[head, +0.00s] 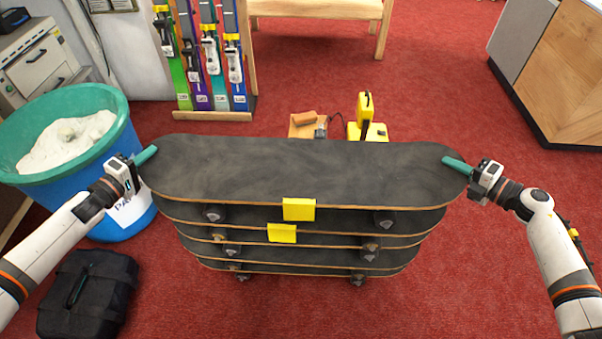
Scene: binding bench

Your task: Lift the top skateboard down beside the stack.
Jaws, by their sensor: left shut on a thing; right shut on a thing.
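The top skateboard (300,170) is dark grey with a wood-coloured edge and lies deck up across the middle of the head view. More skateboards (300,243) are stacked beneath it, with wheels showing between the decks. My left gripper (146,156) is shut on the top board's left end. My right gripper (456,164) is shut on its right end. A yellow tag (299,209) sits on the top board's near edge and another (282,233) on a board below. I cannot tell whether the top board is clear of the one under it.
A blue tub with a teal rim (20,165) and white powder stands close to my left gripper. A black bag (88,295) lies front left. Skis stand in a rack (215,116) behind. A yellow thing (367,131) is behind the stack. Red carpet (480,270) is free at right.

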